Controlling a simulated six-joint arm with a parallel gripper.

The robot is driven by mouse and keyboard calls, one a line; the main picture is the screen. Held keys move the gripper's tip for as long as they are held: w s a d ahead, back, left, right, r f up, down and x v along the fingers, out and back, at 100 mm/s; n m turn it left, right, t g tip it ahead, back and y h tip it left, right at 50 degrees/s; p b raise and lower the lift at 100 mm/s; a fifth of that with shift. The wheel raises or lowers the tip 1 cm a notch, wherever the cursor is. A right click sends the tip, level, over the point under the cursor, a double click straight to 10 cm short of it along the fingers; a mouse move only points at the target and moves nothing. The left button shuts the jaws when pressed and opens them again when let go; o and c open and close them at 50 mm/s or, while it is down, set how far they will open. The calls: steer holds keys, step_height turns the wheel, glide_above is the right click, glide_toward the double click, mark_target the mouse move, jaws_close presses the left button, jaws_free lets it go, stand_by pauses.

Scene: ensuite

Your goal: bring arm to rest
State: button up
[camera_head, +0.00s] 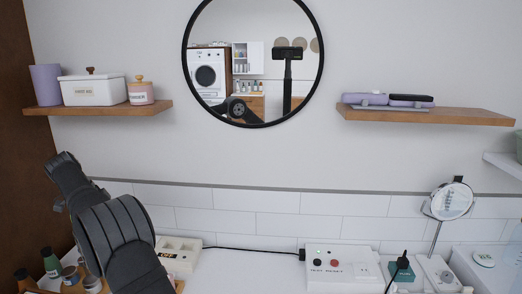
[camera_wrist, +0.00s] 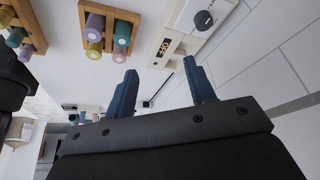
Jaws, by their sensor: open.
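My gripper (camera_wrist: 162,82) shows in the wrist view with its two blue fingers spread apart. Nothing is held between them. My dark grey arm (camera_head: 115,240) rises at the lower left in the head view, bent over the left end of the counter. The fingers cannot be made out in the head view. In the wrist view, a cream device (camera_wrist: 180,38) with a small display and a dark knob lies beyond the fingertips, apart from them.
Wooden racks (camera_wrist: 122,33) hold coloured bottles near the cream device. Shelves (camera_head: 97,109) (camera_head: 430,115) flank the wall mirror (camera_head: 253,122). The middle counter is mostly clear.

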glide_above(81, 259)
step_height(81, 259, down, 7)
steer(key=shift+w+a+f, duration=0.1)
steer(key=shift+a, duration=0.05)
step_height(81, 259, down, 4)
steer(key=shift+n, duration=0.7)
steer(key=n+t+y, duration=0.1)
steer(key=n, duration=0.1)
steer(key=n+y, duration=0.1)
steer(key=n, duration=0.2)
steer(key=shift+n+t, duration=0.3)
steer(key=shift+t, duration=0.1)
